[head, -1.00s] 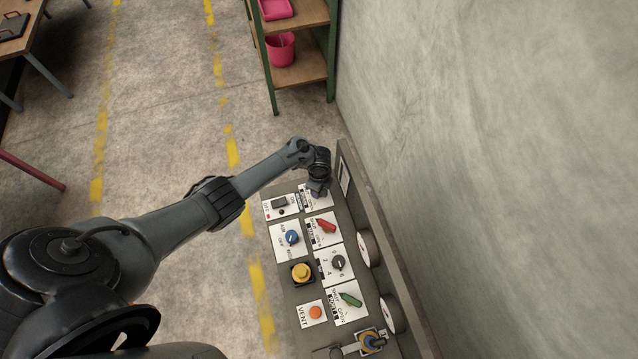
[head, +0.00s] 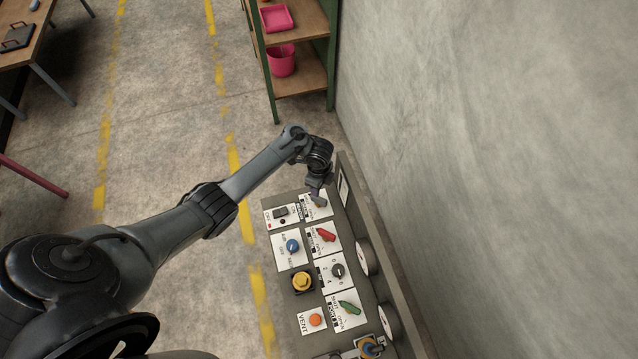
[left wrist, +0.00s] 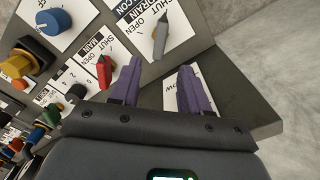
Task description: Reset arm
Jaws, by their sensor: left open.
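My left arm reaches over the control panel (head: 297,257) from the left. My left gripper (head: 315,190) is above the far end of the panel. In the left wrist view its two purple fingers (left wrist: 159,68) are apart with nothing between them. A grey lever (left wrist: 160,38) on a white plate marked SHUT and OPEN lies just beyond the fingertips, apart from them. In the head view this grey lever (head: 319,201) is partly hidden by the gripper. My right gripper is in neither current view.
The panel also carries a red lever (head: 326,236), green lever (head: 349,307), blue knob (head: 293,246), yellow button (head: 302,281), and orange VENT button (head: 315,320). A wall (head: 480,150) stands close on the right. A shelf (head: 300,82) stands beyond. Open floor lies left.

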